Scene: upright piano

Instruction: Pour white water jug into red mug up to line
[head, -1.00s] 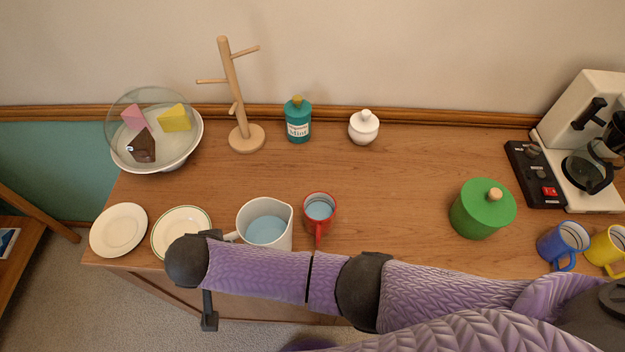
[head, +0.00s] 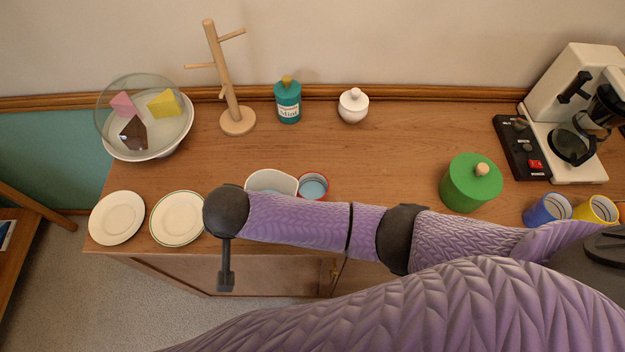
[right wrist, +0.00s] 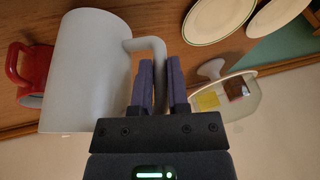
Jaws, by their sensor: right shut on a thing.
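The white water jug (head: 271,177) is on or just above the wooden top; I cannot tell if it is lifted. My right arm hides its lower part. In the right wrist view the jug (right wrist: 88,70) shows large, its handle (right wrist: 150,45) between the fingers. My right gripper (right wrist: 158,78) is shut on that handle; in the head view my wrist hides it. The red mug (head: 313,186) is close to the jug's right, with blue water inside, its front covered by my arm. The red mug also shows in the right wrist view (right wrist: 33,68). My left gripper is not in view.
Two plates (head: 117,217) (head: 177,218) lie left of my wrist. Behind are a bowl with cake slices (head: 160,150), a wooden mug tree (head: 237,121), a teal jar (head: 288,103) and a white pot (head: 353,106).

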